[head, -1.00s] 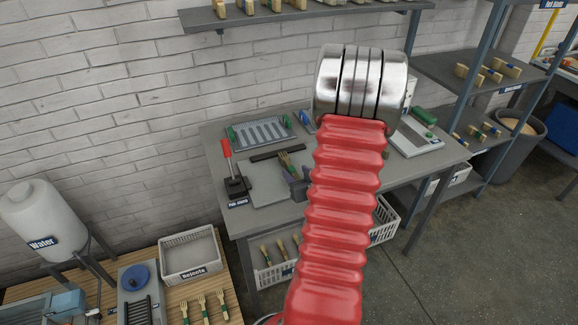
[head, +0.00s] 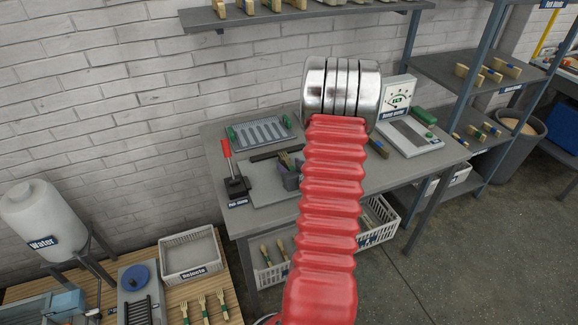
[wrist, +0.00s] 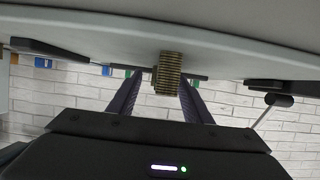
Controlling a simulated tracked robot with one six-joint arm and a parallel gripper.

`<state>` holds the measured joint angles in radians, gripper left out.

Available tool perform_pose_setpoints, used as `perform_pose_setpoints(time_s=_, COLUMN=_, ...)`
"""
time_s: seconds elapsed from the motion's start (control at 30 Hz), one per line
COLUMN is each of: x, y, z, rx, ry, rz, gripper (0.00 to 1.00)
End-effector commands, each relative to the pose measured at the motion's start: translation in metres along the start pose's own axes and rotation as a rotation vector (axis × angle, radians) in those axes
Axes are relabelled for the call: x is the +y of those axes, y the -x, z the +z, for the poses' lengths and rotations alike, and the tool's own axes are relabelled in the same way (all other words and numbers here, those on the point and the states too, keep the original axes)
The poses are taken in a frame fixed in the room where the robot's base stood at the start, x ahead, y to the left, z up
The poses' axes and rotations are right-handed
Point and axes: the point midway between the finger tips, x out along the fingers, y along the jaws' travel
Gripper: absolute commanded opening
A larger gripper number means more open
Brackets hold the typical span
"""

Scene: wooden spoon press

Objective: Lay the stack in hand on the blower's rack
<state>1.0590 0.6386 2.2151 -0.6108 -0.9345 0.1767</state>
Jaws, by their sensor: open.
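In the wrist view, which looks upside down, a stack of thin wooden pieces (wrist: 168,74) shows between the two dark purple fingers of my gripper (wrist: 160,88). The fingers are apart on either side of it. Whether they touch it is hard to tell. In the head view, wooden ends with a purple-grey shape, apparently my gripper (head: 290,177), show just left of my red arm, over the bench's grey plate (head: 262,190). A ribbed grey rack (head: 262,133) with green ends lies behind it on the bench; I cannot read a blower label there.
A red-handled lever tool (head: 234,180) stands to the left on the bench (head: 330,200). A Rejects crate (head: 190,255) sits lower left. My arm hides the middle of the bench.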

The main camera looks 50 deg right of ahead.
Motion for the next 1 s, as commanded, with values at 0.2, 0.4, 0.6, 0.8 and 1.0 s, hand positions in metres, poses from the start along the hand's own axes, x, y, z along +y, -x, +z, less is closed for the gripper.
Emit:
perform_pose_setpoints(time_s=0.2, x=0.0, y=-0.019, z=0.0, rx=0.001, ry=0.0, rz=-0.001, gripper=0.45)
perform_pose_setpoints(time_s=0.4, x=0.0, y=-0.019, z=0.0, rx=0.0, ry=0.0, rz=0.0, gripper=0.45)
perform_pose_setpoints(time_s=0.6, x=0.0, y=-0.019, z=0.0, rx=0.0, ry=0.0, rz=-0.001, gripper=0.45)
perform_pose_setpoints(time_s=0.8, x=0.0, y=-0.019, z=0.0, rx=0.0, ry=0.0, rz=-0.001, gripper=0.4)
perform_pose_setpoints(time_s=1.0, x=0.0, y=-0.019, z=0.0, rx=0.0, ry=0.0, rz=-0.001, gripper=0.26)
